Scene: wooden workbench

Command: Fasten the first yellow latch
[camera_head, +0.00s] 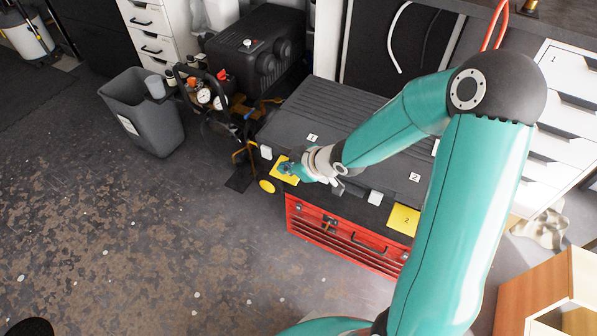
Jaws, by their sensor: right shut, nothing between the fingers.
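A dark grey ribbed case lid (330,118) carries white labels 1 and 2. A yellow plate (279,174) lies at its front left, partly covered by my right wrist. Which yellow part is the latch's moving piece is too small to tell. My left gripper is out of view.
A red tool chest (345,238) is below the case front. A yellow disc (267,186) is left of it. A compressor (250,60) and a grey bin (146,115) stand at the back left. White drawers (560,125) are at right.

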